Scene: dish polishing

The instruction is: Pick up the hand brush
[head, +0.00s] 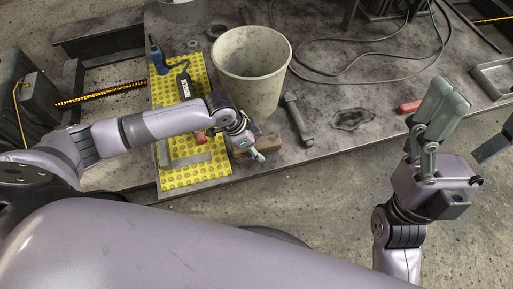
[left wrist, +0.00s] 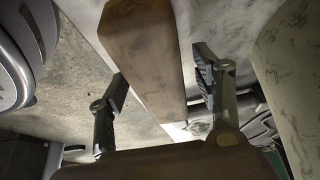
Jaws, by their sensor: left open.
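A brown wooden block-like piece, which looks like the hand brush (head: 267,143), lies on the grey table near its front edge. My left gripper (head: 249,148) is over it and partly hides it. In the left wrist view the brown piece (left wrist: 146,50) runs between the two spread fingers of my left gripper (left wrist: 163,90). Gaps show between it and the fingers, so the gripper is open. Bristles cannot be seen. My right gripper (head: 440,115) is raised at the right, fingers upward, away from the brush; its opening is unclear.
A pale bucket (head: 252,65) stands just behind the brush. A yellow patterned mat (head: 208,172) with several tools lies to the left. A dark metal tool (head: 298,118) lies to the right. A cable (head: 375,55) loops at the back. The table's front edge is close.

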